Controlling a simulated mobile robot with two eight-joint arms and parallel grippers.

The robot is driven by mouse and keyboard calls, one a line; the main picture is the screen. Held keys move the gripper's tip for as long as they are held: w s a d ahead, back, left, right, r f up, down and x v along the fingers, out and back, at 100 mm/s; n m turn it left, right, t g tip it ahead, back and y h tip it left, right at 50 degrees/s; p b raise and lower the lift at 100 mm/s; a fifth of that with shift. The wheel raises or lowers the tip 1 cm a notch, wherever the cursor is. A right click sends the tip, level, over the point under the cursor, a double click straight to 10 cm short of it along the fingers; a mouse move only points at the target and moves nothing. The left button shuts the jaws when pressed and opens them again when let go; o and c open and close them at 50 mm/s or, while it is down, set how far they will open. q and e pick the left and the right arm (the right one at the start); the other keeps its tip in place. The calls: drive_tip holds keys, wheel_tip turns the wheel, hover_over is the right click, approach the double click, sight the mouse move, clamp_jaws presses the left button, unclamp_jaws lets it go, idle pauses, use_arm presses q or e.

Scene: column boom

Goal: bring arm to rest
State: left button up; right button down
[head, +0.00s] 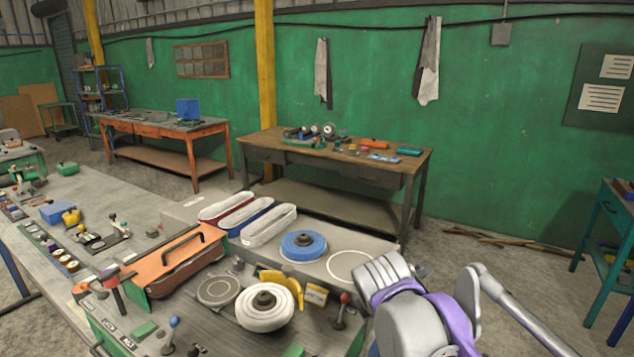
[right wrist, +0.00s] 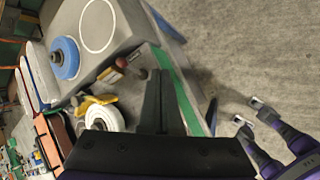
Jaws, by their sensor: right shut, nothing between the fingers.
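My right gripper (right wrist: 157,78) shows in the right wrist view as dark fingers together in the middle, with nothing between them. It points over the bench's green edge, with grey floor to its right. In the head view my right arm, grey and purple, is at the lower right beside the bench's right end; its fingers cannot be made out there. My left gripper is in neither view.
Open concrete floor (head: 500,275) lies to the right. A teal shelf (head: 601,225) stands farther right.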

drive_tip(key=s+d+f+m+y, duration=0.1)
drive_tip(key=s+d+f+m, duration=0.1)
drive_tip(key=s+f+m, duration=0.7)
drive_tip(key=s+d+f+m+g+y, duration=0.1)
drive_tip(key=s+d+f+m, duration=0.1)
drive_tip(key=s+f+m, duration=0.7)
drive_tip(key=s+m, duration=0.3)
drive_tip(key=s, duration=0.1)
drive_tip(key=shift+s+d+m, duration=0.15)
drive_tip(key=shift+s+m, duration=0.05)
drive_tip(key=shift+m, duration=0.2)
